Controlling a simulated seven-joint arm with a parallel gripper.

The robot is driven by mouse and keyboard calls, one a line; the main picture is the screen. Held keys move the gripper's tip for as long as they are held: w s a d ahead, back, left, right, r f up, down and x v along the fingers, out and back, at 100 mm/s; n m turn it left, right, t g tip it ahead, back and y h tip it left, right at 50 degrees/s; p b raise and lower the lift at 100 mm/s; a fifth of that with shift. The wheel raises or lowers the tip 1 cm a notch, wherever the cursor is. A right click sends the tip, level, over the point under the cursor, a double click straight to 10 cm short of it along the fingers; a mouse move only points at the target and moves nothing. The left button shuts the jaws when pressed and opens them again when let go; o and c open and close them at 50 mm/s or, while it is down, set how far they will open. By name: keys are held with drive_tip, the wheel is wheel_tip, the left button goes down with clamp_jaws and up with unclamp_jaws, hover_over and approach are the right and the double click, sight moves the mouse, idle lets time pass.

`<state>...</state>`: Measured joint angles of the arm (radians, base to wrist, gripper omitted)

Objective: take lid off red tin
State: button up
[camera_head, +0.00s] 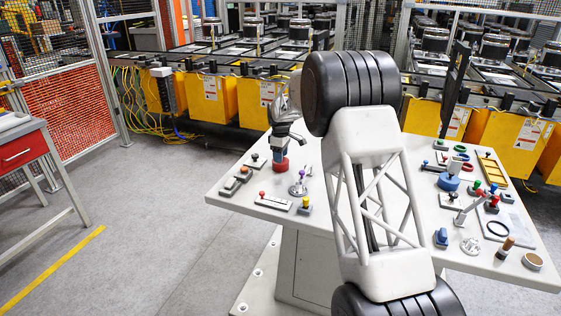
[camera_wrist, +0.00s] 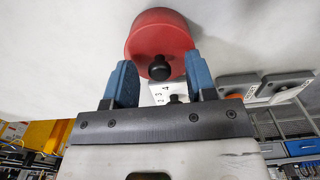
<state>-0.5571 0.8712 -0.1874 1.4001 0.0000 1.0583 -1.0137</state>
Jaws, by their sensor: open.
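The red tin (camera_head: 279,164) stands near the back left of the white table, under my gripper (camera_head: 280,143). In the wrist view the red tin (camera_wrist: 160,30) is round, and a black knob (camera_wrist: 159,68) shows on its near face. My gripper (camera_wrist: 161,80) is open, with its two blue fingertips to the left and right of the knob. The knob appears between or just beyond the tips, with gaps on both sides. I cannot tell the seam between lid and tin. In the head view my gripper hides the tin's top.
The white table (camera_head: 235,192) holds small knobbed fixtures to the left and front of the tin, including a purple-topped one (camera_head: 299,184). A blue round container (camera_head: 448,181) and several other pieces stand at right. My arm hides the table's middle.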

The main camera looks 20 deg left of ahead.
idle(0.5)
clamp_jaws()
